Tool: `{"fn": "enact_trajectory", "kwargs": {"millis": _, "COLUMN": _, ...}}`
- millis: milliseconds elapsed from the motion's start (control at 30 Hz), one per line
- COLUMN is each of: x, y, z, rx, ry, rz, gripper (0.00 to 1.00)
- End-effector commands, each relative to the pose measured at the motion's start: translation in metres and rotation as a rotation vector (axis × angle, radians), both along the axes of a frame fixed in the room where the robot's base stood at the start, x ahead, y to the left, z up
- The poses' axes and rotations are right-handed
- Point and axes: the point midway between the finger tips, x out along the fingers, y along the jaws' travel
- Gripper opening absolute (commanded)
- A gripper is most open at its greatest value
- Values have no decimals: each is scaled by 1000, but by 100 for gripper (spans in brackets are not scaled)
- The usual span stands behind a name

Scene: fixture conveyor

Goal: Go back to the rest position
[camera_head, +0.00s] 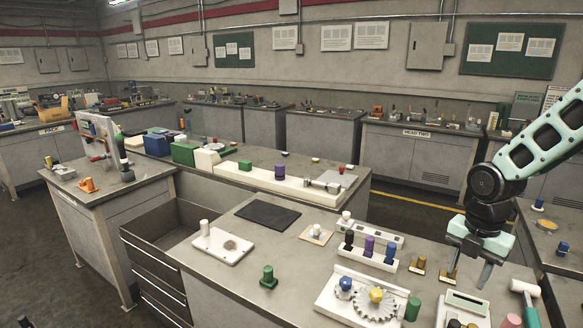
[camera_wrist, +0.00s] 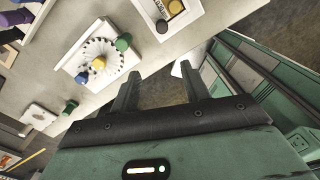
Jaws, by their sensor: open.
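My gripper (camera_head: 468,268) is at the right in the head view, at the end of my mint-green arm. Its fingers point down over the right part of the near bench (camera_head: 225,276). In the wrist view the two dark fingers of my gripper (camera_wrist: 165,92) stand apart with nothing between them. Beyond the fingers lie a white plate with a toothed gear (camera_wrist: 98,55) and a green cylinder (camera_wrist: 123,43). The gear (camera_head: 375,301) also shows in the head view, left of and in front of my gripper. Whether the fingers touch anything is hard to tell, but a gap seems to show.
Brass-coloured pieces (camera_head: 418,266), a rack of dark and purple pegs (camera_head: 358,256), a device with a display (camera_head: 466,305) and a mallet (camera_head: 525,290) stand near my gripper. A dark mat (camera_head: 267,215) lies farther left. A side bench (camera_head: 545,232) with small parts is at right.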

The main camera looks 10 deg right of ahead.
Motion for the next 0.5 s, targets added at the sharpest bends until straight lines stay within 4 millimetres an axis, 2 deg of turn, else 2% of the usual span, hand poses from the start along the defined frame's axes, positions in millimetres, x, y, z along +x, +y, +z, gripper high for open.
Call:
{"fn": "enact_trajectory", "kwargs": {"millis": 33, "x": -1, "y": 22, "z": 0, "rx": -8, "ry": 2, "rz": -39, "gripper": 46}}
{"fn": "enact_trajectory", "kwargs": {"millis": 100, "x": -7, "y": 54, "z": 2, "rx": -15, "ry": 5, "rz": -139, "gripper": 46}}
{"fn": "enact_trajectory", "kwargs": {"millis": 267, "x": -32, "y": 126, "z": 8, "rx": -30, "ry": 2, "rz": -404, "gripper": 46}}
{"fn": "enact_trajectory", "kwargs": {"millis": 400, "x": -64, "y": 181, "z": 11, "rx": -29, "ry": -7, "rz": -643, "gripper": 46}}
{"fn": "enact_trajectory", "kwargs": {"millis": 500, "x": -92, "y": 214, "z": 13, "rx": -20, "ry": -13, "rz": -815, "gripper": 46}}
